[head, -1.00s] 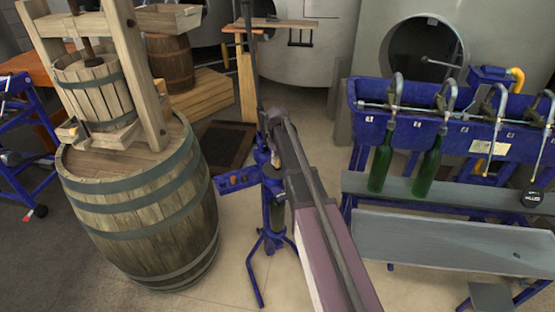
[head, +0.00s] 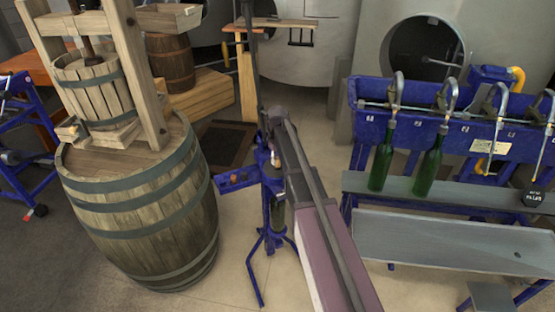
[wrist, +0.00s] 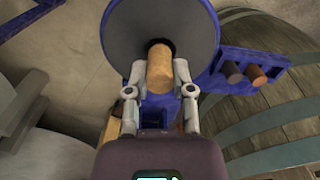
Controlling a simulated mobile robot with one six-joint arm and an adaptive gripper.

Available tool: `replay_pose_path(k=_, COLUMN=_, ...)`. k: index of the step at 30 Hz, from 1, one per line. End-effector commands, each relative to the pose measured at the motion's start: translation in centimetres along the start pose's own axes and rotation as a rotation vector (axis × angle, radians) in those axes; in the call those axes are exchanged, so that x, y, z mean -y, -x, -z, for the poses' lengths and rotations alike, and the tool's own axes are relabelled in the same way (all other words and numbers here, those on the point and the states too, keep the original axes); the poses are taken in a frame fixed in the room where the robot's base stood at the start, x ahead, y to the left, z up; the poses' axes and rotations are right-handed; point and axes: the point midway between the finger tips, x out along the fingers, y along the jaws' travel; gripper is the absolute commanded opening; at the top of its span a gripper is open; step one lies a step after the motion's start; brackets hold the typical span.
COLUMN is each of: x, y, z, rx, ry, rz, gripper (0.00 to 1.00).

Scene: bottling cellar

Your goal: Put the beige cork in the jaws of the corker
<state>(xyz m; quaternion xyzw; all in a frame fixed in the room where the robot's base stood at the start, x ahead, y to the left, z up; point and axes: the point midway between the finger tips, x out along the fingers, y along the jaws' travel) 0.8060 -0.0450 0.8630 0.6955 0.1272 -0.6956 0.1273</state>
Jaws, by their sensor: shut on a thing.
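The beige cork (wrist: 160,74) is between the fingertips of my gripper (wrist: 160,80), which is shut on it in the wrist view. Beyond it is the corker's round grey plate (wrist: 190,30) with a dark hole (wrist: 158,44) in the middle. The cork's far end overlaps the lower part of this hole; I cannot tell whether it is inside. In the head view the blue corker (head: 268,215) stands on splayed legs, with my gripper (head: 266,158) at its upper part. My arm hides part of the corker.
A blue cork holder (head: 236,180) juts left from the corker; in the wrist view it holds a dark cork (wrist: 232,71) and an orange-brown cork (wrist: 257,75). A large barrel (head: 140,215) stands left. A blue filler (head: 430,125) with two green bottles (head: 428,165) stands right.

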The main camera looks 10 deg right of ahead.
Motion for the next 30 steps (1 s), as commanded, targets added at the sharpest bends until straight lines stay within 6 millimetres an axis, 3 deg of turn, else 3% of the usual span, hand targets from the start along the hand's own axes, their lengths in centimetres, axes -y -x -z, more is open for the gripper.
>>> replay_pose_path(k=30, x=0.0, y=-1.5, z=0.0, rx=0.0, ry=0.0, rz=0.0, gripper=0.18)
